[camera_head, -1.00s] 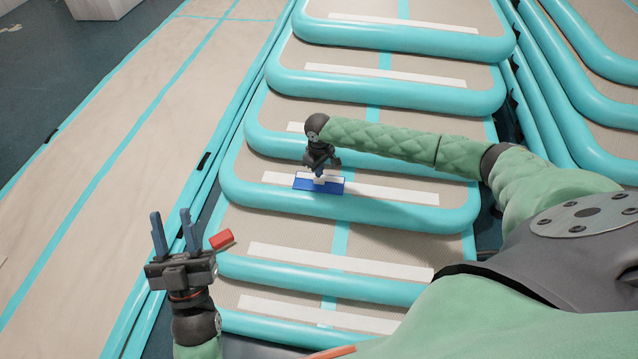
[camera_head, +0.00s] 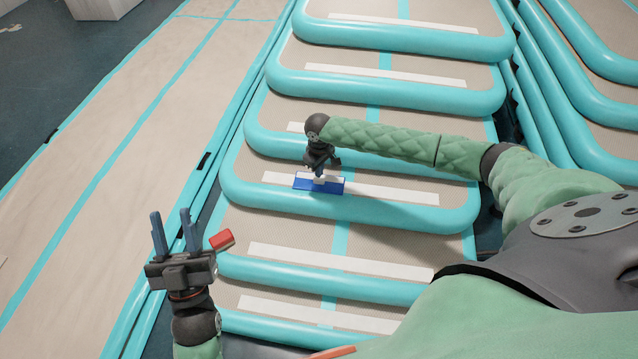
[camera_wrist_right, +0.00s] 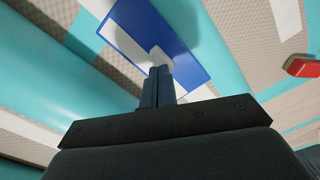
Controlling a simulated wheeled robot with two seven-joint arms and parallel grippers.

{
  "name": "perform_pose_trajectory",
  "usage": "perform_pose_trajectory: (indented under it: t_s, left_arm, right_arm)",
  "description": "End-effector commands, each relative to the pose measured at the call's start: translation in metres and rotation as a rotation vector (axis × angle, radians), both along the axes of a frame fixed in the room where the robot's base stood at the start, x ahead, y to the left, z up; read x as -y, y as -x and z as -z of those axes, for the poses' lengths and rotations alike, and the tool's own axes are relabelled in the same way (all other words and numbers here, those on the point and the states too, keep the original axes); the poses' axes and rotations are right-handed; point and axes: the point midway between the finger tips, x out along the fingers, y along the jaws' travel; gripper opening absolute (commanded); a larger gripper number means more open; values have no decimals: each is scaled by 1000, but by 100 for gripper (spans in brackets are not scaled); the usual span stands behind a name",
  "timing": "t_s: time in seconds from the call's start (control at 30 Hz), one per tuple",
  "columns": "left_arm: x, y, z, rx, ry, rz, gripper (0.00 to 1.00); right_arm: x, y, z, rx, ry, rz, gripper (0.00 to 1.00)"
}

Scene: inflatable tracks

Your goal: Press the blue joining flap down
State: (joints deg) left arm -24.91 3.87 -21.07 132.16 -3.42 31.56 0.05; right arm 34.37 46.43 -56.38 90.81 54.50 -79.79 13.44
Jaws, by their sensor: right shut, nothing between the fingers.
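The blue joining flap (camera_head: 331,187) is a small flat rectangle with a white patch, lying over the rounded teal edge of a track in the head view. It also shows in the right wrist view (camera_wrist_right: 185,52). My right gripper (camera_head: 319,176) is shut and empty. Its fingertips (camera_wrist_right: 157,72) are right at the white patch on the flap; whether they press on it I cannot tell. The fingers hide part of the patch. My left gripper (camera_head: 174,232) is open and empty, its fingers pointing up, at the lower left, well apart from the flap.
A red block (camera_head: 222,240) sits beside my left gripper, and a red piece shows in the right wrist view (camera_wrist_right: 303,67). Several teal-edged tracks with white strips (camera_head: 340,257) lie in a row. A long flat track (camera_head: 110,150) runs along the left.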

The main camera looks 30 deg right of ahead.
Motion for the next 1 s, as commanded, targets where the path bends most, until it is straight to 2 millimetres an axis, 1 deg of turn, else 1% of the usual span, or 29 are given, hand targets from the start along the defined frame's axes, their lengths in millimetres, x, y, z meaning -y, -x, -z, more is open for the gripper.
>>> perform_pose_trajectory:
  t_s: [0.47, 1.0]
  left_arm:
    - [0, 1, 1, -4, 1, 0, 36]
    - [0, 0, -1, 1, 1, -1, 36]
  right_arm:
    - [0, 0, 0, 0, 0, 0, 0]
    - [0, 0, 8, 0, 0, 0, 0]
